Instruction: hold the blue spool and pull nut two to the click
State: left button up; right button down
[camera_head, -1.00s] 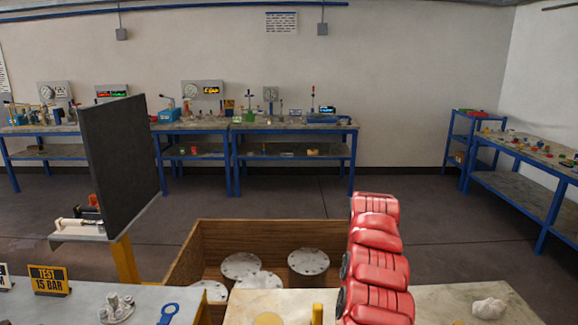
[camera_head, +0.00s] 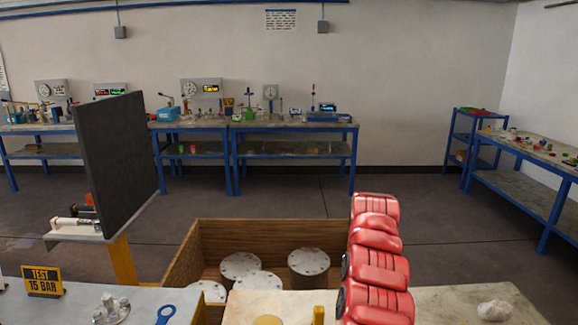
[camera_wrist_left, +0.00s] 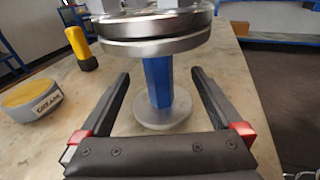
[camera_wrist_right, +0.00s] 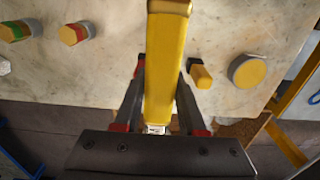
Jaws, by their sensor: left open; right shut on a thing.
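The blue spool (camera_wrist_left: 158,80) stands upright on a round grey foot flange on the worktop, with a thick metal flange pair (camera_wrist_left: 155,40) above it. My left gripper (camera_wrist_left: 161,76) is open, its fingers on either side of the blue shaft, with gaps to both sides. Grey metal parts sit above the flange pair, cut off by the frame top, and I cannot tell any numbered nut among them. My right gripper (camera_wrist_right: 161,75) is shut on a long yellow-handled tool (camera_wrist_right: 165,60). A metal end of the tool shows near the palm. Neither gripper is visible in the head view.
A grease tin (camera_wrist_left: 30,98) and a yellow-and-black tool (camera_wrist_left: 80,45) stand left of the spool. A wooden crate (camera_head: 270,228) holds several grey flanges. A dark upright panel (camera_head: 115,150) stands left. A TEST 15 BAR sign (camera_head: 42,281) and blue wrench (camera_head: 166,313) are near the front left.

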pick_arm(q)
jog(key=shift+b+x, duration=0.35)
jog(key=shift+x, duration=0.45)
jog(key=shift+w, duration=0.1)
grip_shut()
dwell(0.7)
